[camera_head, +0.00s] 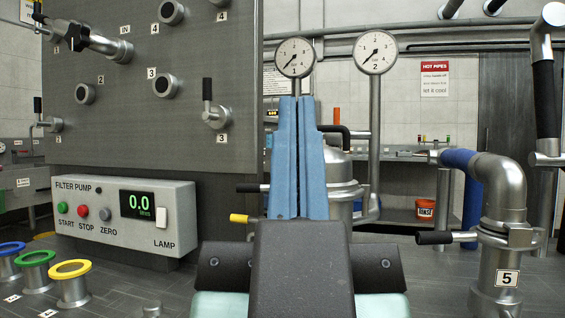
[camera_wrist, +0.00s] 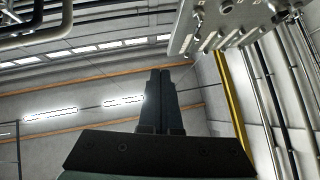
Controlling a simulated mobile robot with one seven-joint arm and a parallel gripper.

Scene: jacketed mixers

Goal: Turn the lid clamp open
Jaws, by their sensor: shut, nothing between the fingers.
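My gripper (camera_head: 297,102) points upward in the middle of the head view, its two blue fingers together and holding nothing. It also shows in the wrist view (camera_wrist: 160,74), shut, against the ceiling and wall. A steel jacketed vessel (camera_head: 342,172) stands behind the fingers, which hide its left part. A black-gripped handle (camera_head: 252,188) and a yellow-ended handle (camera_head: 240,218) stick out to the left of the fingers. A bent black handle (camera_head: 336,130) shows at the vessel's top. I cannot tell which of these is the lid clamp. No handle touches my gripper.
Two gauges (camera_head: 376,52) on posts rise behind the fingers. A grey panel (camera_head: 130,125) with ports and levers stands left, above a filter pump box (camera_head: 125,212). Coloured-rimmed cups (camera_head: 70,284) stand front left. A pipe marked 5 (camera_head: 497,235) with a black handle stands right.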

